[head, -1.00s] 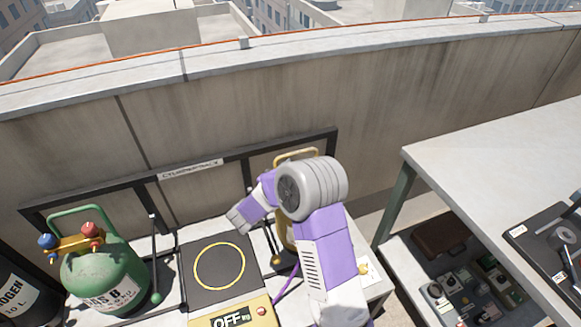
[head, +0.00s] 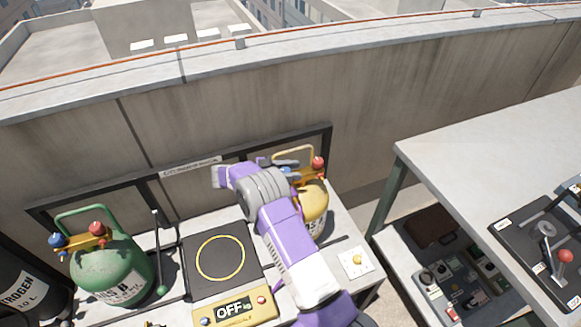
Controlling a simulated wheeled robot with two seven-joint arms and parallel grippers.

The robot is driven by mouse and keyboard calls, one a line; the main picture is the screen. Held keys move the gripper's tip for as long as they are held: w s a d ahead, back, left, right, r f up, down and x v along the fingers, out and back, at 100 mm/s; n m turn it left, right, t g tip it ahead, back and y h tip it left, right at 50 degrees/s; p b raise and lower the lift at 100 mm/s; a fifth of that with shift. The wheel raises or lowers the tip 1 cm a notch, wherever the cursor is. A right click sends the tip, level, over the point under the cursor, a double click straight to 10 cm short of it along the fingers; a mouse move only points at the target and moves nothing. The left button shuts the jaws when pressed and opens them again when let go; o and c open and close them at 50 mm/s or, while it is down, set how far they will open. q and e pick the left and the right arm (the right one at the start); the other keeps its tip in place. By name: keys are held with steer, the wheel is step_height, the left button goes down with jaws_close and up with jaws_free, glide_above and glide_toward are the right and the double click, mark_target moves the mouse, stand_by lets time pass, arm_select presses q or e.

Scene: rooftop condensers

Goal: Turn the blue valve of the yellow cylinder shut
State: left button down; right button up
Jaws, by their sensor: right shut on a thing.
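The yellow cylinder (head: 313,207) stands at the back right of the white bench in the head view, partly hidden behind my right arm. It has a tan handle and a red valve (head: 318,163) on its right side. The blue valve (head: 286,171) is on its left side and shows only in part. My right gripper (head: 284,173) is at the blue valve and shut on it; my wrist and forearm hide most of the fingers. My left gripper is not in view.
A green cylinder (head: 108,270) with its own blue and red valves stands at the left, beside a black nitrogen cylinder (head: 25,290). A scale (head: 195,278) reading OFF lies between the cylinders. A grey table (head: 480,160) stands at the right.

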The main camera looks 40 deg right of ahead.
steer(key=shift+s+m+g+y, duration=0.1)
steer(key=shift+m+g+y, duration=0.45)
steer(key=shift+g, duration=0.25)
steer(key=o, duration=1)
steer(key=shift+p+v, duration=0.55)
steer(key=shift+v, duration=3.2)
